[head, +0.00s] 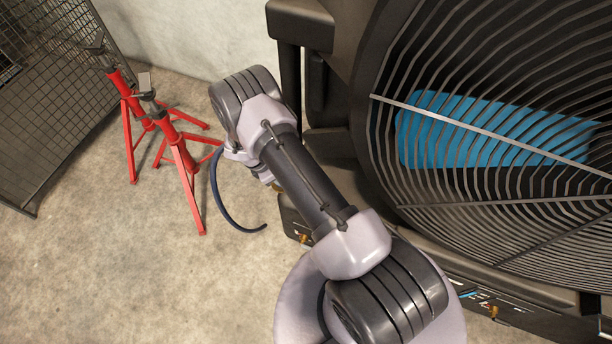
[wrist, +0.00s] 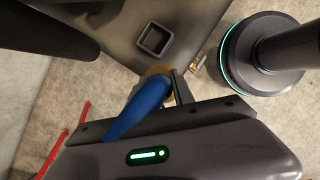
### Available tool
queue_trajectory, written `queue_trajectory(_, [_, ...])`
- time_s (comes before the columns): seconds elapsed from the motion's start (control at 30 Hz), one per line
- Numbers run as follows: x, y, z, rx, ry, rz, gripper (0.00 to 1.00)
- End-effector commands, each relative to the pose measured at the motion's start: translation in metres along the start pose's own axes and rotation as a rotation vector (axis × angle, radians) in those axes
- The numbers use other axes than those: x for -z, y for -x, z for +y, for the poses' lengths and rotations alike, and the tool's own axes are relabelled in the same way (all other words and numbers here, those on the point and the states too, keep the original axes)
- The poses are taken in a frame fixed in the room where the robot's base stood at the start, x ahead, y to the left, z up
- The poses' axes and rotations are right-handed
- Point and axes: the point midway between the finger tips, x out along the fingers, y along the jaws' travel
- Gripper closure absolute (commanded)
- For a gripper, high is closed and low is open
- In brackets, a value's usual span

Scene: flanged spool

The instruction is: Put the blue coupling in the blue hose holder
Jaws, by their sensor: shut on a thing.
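My gripper (wrist: 168,82) is shut on the blue coupling (wrist: 140,106), seen in the wrist view as a thick blue piece with a brass-coloured end (wrist: 157,70). One dark finger shows at its right; the blue piece covers the other. A dark square socket (wrist: 154,39) sits on a grey surface just beyond the brass end, apart from it in the picture. In the head view my arm hides the jaws, and a dark blue hose (head: 224,202) curves down beside my wrist.
A large black machine with a round grille (head: 480,190) fills the right; a blue shape shows behind its bars. Small brass fittings (head: 304,238) sit along its lower edge. Red stands (head: 180,160) and a mesh panel (head: 60,90) stand at left. The floor at lower left is clear.

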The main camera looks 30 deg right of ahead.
Motion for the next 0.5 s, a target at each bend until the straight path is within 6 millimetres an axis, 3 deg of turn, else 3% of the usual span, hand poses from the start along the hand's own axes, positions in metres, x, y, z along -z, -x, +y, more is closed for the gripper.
queue_trajectory(0.1, [-0.034,-0.016,0.0,0.001,-0.005,0.0,1.0])
queue_trajectory(0.3, [-0.077,-0.033,0.0,0.0,-0.005,0.0,1.0])
queue_trajectory(0.5, [-0.084,-0.048,-0.001,0.001,-0.001,0.0,1.0])
